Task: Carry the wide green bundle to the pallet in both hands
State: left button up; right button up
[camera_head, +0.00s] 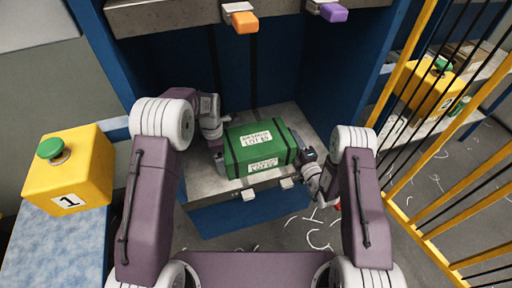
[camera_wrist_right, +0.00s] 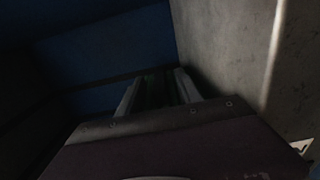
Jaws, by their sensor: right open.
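The wide green bundle (camera_head: 240,143) has dark straps and white lot labels. It lies on a grey metal ledge (camera_head: 290,115) inside a blue frame. My left gripper (camera_head: 220,160) is at the bundle's left end; its fingers are mostly hidden. My right gripper (camera_head: 306,158) is at the bundle's right end, with its jaws open. In the right wrist view its two fingers (camera_wrist_right: 158,92) stand apart, with something dark and faintly green between them. Contact at either end cannot be told. I cannot make out a pallet.
A yellow box with a green button (camera_head: 70,168) stands at left, marked 1. A yellow barred fence (camera_head: 440,150) stands at right. Orange (camera_head: 243,20) and purple (camera_head: 332,13) blocks jut out above the bundle. White scraps (camera_head: 320,240) litter the floor.

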pick_arm(q)
jog(key=shift+f, duration=0.85)
pick_arm(e)
jog(key=shift+x, duration=0.85)
pick_arm(q)
jog(key=c, duration=1.1)
pick_arm(e)
grip_shut()
pick_arm(q)
jog(key=c, duration=0.9)
